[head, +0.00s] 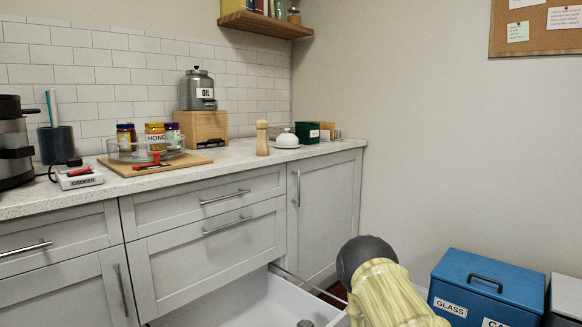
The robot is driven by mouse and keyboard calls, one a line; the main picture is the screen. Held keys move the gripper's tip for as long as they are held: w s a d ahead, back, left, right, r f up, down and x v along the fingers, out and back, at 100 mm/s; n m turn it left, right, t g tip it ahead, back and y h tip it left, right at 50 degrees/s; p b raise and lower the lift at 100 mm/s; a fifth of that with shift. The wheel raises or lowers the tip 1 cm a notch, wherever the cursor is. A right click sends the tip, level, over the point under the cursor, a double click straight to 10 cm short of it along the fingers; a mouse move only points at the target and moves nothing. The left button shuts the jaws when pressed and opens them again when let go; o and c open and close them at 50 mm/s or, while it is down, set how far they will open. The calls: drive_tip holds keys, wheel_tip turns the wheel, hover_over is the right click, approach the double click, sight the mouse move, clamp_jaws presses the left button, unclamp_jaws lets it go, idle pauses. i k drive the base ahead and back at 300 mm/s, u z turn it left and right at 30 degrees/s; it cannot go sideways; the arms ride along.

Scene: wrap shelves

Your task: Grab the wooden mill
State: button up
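The wooden mill (262,138) is a pale, upright, turned wooden piece with a rounded top. It stands on the worktop in the head view, right of the wooden box and just left of a white domed dish. Nothing hides it. My arm shows at the bottom right, well below and to the right of the mill. My gripper is not in the picture.
The speckled worktop (226,162) has a wooden box (203,128) with the oil canister, jars in a glass tray, and a white domed dish (286,139). A drawer (255,306) stands open below. A blue bin (487,283) is at right.

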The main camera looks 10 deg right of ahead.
sight(262, 149)
drive_tip(key=z, duration=1.5)
drive_tip(key=i, duration=1.75)
drive_tip(key=u, duration=2.35)
